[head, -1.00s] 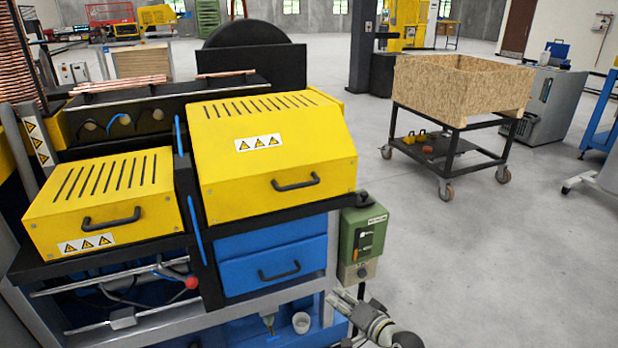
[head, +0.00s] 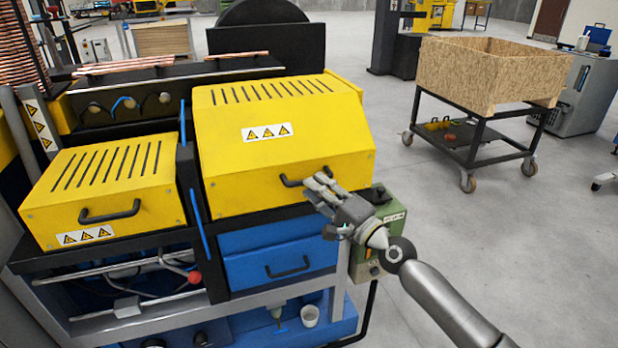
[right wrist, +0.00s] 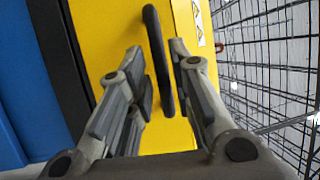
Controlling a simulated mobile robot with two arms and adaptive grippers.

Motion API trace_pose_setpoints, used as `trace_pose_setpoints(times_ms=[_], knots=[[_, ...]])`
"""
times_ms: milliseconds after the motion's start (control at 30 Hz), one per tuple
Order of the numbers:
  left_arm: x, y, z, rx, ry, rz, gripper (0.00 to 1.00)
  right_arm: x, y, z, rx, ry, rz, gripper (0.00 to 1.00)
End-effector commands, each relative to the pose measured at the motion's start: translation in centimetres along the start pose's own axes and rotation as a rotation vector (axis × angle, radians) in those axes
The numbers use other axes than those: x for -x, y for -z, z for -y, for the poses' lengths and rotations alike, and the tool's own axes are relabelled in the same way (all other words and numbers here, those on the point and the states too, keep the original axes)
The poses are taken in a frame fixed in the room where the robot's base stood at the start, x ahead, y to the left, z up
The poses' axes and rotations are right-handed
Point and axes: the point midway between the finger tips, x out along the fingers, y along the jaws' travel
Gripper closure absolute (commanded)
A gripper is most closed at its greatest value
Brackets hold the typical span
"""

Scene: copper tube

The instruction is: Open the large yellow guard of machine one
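The large yellow guard (head: 270,170) of the machine is closed, with slots on top and warning stickers on its sloped face. Its black handle (head: 292,181) is partly hidden by my right gripper (head: 318,186), which is at the handle's right part. In the right wrist view the handle (right wrist: 157,60) runs between the two open fingers of my right gripper (right wrist: 160,85), with visible gaps. I cannot tell whether a finger touches it. My left gripper does not show.
A smaller yellow guard (head: 108,190) with its own handle sits to the left. A blue drawer (head: 280,262) is below the large guard. A green control box (head: 392,212) is behind my right wrist. A wooden crate (head: 490,75) on a wheeled cart stands to the right, with open floor between.

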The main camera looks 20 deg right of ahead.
Motion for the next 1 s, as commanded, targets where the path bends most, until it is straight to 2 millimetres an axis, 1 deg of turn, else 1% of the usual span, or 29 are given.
trace_pose_setpoints(times_ms=[33, 100, 233, 400, 633, 800, 1000], knots=[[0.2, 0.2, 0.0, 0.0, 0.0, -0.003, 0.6, -0.9, 0.0, 0.2, -0.001, 0.002, 0.0, 0.79], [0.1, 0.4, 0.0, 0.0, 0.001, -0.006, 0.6, -1.7, 0.0, 0.1, 0.0, 0.001, 0.0, 0.79], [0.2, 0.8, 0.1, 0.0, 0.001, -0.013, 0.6, -2.9, 0.0, 0.0, 0.0, 0.001, 0.0, 0.79], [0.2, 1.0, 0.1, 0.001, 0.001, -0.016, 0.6, -3.4, 0.0, -0.1, 0.002, -0.001, 0.001, 0.79], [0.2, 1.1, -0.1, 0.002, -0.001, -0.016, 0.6, -3.4, 0.0, -0.1, 0.002, -0.001, 0.001, 0.79], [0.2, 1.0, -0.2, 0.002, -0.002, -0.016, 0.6, -3.4, 0.0, -0.1, 0.001, -0.001, 0.001, 1.0], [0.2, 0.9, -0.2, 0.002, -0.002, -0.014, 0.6, -3.4, 0.0, -0.1, 0.001, -0.001, 0.0, 1.0]])
